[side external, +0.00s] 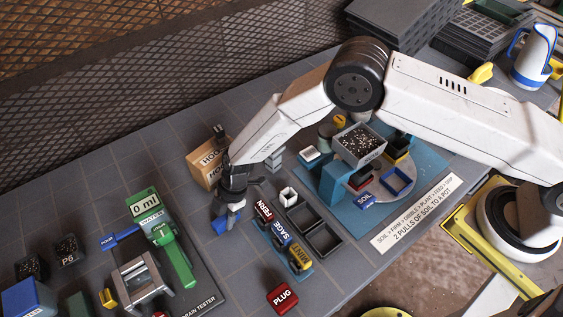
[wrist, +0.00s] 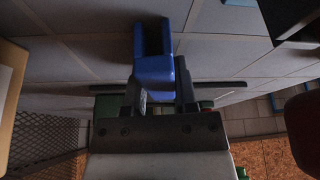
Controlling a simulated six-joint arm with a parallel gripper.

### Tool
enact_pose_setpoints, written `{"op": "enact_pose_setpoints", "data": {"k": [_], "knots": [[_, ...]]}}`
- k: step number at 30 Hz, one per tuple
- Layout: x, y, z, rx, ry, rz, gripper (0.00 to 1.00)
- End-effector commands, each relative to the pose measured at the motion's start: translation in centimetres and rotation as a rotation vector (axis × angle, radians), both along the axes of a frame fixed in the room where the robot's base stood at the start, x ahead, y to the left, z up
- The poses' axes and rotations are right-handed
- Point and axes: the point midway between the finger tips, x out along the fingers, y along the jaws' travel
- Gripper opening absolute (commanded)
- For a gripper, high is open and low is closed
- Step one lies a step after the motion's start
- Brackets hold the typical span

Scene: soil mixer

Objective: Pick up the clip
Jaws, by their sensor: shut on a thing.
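The clip (wrist: 154,70) is a small blue piece with upright side walls, seen between my fingers in the wrist view. It also shows in the side view (side external: 220,224), low at the tip of my gripper (side external: 232,207) and partly hidden by it. In the wrist view my gripper (wrist: 158,95) is shut on the clip, with a dark finger on each side. The clip is at or close to the grey tiled tabletop; I cannot tell whether it touches it.
A cardboard box (side external: 207,163) stands behind my gripper. Labelled FERN, SAGE and MINT blocks (side external: 282,234) and dark square pots (side external: 323,240) lie to the right. A green and grey drain tester (side external: 175,260) is at the left. The tabletop between is clear.

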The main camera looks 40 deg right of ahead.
Motion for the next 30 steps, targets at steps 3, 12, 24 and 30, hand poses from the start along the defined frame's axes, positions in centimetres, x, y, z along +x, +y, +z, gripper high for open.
{"op": "enact_pose_setpoints", "data": {"k": [3, 12, 24, 30], "knots": [[0.0, 0.0, 0.0, 0.000, 0.000, 0.000, 0.00], [0.0, 0.0, 0.4, 0.000, -0.001, 0.000, 0.00], [-0.3, -0.2, 3.7, 0.001, -0.001, 0.000, 0.00], [-1.7, -1.1, 5.7, 0.002, 0.000, -0.001, 0.00]]}}
